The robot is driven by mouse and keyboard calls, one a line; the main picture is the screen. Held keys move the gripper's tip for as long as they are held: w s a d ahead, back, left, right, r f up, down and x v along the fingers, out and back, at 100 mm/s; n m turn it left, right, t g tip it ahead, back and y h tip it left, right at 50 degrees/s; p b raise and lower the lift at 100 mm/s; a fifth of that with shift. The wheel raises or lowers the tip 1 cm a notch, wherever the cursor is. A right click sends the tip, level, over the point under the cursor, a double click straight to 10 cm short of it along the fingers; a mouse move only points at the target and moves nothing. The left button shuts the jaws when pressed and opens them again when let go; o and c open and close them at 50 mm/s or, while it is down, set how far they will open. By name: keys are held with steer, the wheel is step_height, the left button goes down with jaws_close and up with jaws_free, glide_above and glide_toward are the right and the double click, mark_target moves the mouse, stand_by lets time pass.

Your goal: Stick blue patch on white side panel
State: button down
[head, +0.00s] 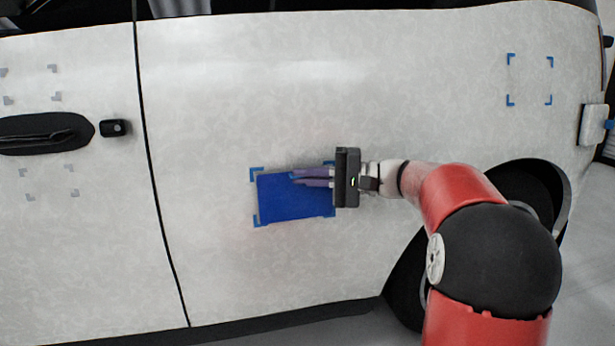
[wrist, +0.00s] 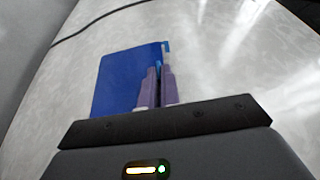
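The blue patch (head: 285,202) is a flat dark blue rectangle against the white side panel (head: 240,110), inside a set of blue corner marks and slightly tilted to them. It also shows in the wrist view (wrist: 122,82). My gripper (head: 294,178) comes from the right, its two purple fingers close together over the patch's upper right part. In the wrist view the fingers (wrist: 159,68) are nearly together, with a bit of blue between them. They appear shut on the patch. Whether the patch lies fully flat on the panel cannot be told.
Another set of blue corner marks (head: 530,80) is at the upper right, and faint grey marks (head: 32,85) are at the left. A black door handle (head: 45,133) is on the left. A dark wheel arch (head: 530,190) is behind my arm. The panel around the patch is clear.

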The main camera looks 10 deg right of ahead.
steer(key=shift+w, duration=0.5)
stand_by(0.6)
steer(key=c, duration=1.5)
jaws_free()
steer(key=shift+c, duration=0.2)
steer(key=shift+d, duration=0.1)
